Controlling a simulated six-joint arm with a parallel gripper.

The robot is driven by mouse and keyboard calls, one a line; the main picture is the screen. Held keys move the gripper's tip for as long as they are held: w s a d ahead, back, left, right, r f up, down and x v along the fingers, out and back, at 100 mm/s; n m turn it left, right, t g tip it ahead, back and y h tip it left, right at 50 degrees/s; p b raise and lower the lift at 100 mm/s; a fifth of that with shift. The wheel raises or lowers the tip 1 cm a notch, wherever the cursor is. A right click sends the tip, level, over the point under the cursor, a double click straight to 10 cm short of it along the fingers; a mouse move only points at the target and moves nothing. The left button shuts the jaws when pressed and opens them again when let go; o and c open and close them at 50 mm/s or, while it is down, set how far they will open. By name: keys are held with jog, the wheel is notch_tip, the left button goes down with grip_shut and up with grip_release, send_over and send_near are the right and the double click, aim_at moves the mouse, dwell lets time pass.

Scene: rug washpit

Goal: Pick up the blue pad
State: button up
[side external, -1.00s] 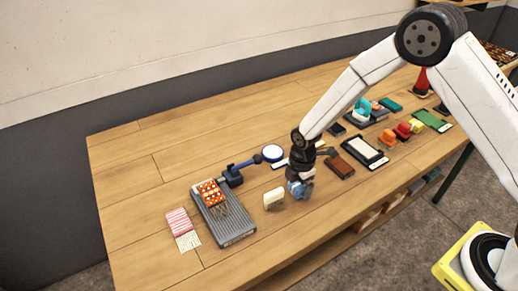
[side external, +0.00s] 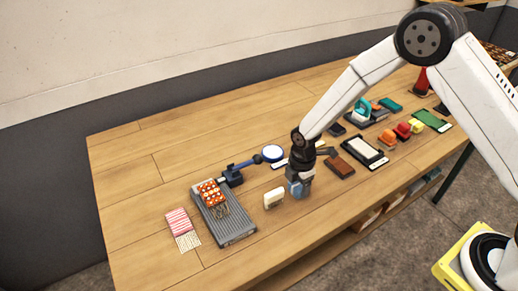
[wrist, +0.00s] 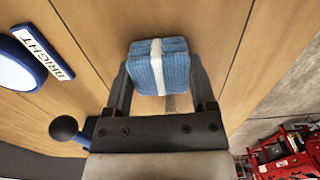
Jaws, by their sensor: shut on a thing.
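The blue pad (wrist: 176,72) is a thick, textured blue block with a white band around its middle, seen in the wrist view. My gripper (wrist: 160,75) has one finger on each side of the pad and is shut on it. In the side external view, my gripper (side external: 299,186) points down near the front middle of the table, with the blue pad (side external: 296,189) low between its fingers. The fingers hide part of the pad there. I cannot tell whether it touches the table.
A cream block (side external: 274,198) stands just left of my gripper. A ribbed grey tray (side external: 233,229) with an orange patterned piece lies further left. A blue-handled magnifier-like tool (side external: 272,153) is behind. A brown block (side external: 340,168) and black-framed tray (side external: 365,151) lie to the right.

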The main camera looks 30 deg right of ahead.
jog(key=shift+r, duration=0.1)
jog(key=shift+r, duration=0.7)
jog(key=s+d+r, duration=0.2)
jog(key=s+r, duration=0.9)
jog(key=s, duration=0.3)
jog(key=shift+r, duration=0.2)
jog(key=shift+w, duration=0.1)
